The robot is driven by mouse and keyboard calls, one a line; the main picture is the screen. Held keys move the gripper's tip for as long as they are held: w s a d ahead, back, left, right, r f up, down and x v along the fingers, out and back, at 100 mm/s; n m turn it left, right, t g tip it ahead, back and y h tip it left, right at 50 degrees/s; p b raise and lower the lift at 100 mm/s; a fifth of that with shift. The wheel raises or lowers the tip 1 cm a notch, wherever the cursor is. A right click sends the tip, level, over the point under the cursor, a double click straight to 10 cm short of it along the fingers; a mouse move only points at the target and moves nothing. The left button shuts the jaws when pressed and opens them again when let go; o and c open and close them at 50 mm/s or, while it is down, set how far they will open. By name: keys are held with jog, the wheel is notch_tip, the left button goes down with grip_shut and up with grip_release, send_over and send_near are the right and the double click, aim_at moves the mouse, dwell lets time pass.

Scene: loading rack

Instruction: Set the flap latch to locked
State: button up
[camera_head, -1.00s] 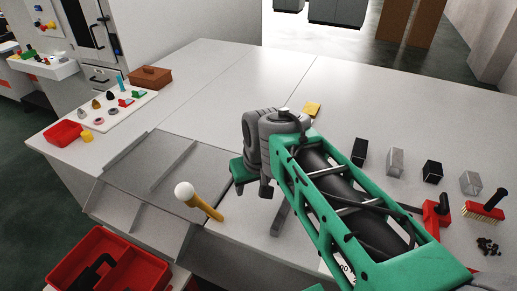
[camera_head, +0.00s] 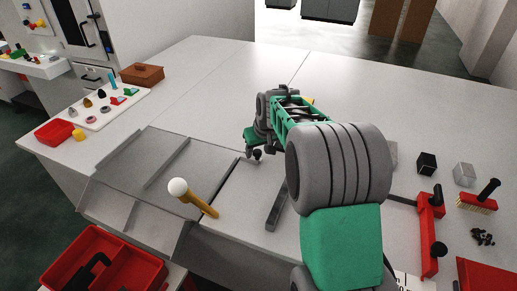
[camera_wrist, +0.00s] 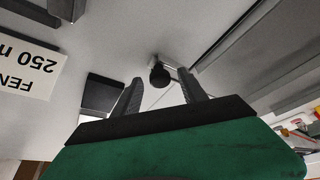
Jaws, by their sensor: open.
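A small dark round knob (camera_wrist: 160,76) on a pale metal mount shows between and beyond my fingertips in the wrist view; it seems to be the latch knob. It also shows in the head view (camera_head: 257,154), beside the right edge of the grey sloped metal panel (camera_head: 150,165). My gripper (camera_wrist: 160,82) is open and empty, its two fingers on either side of the knob in the picture. Contact cannot be told. In the head view my gripper (camera_head: 251,146) is partly hidden behind my arm. The latch's locked or unlocked marking is not readable.
A red clamp-like tool (camera_head: 430,225), a brush (camera_head: 478,202) and blocks (camera_head: 426,163) lie at right. The table's back middle is clear.

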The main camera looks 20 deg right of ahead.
jog(key=shift+c, duration=0.2)
grip_shut()
dwell(0.3)
dwell(0.8)
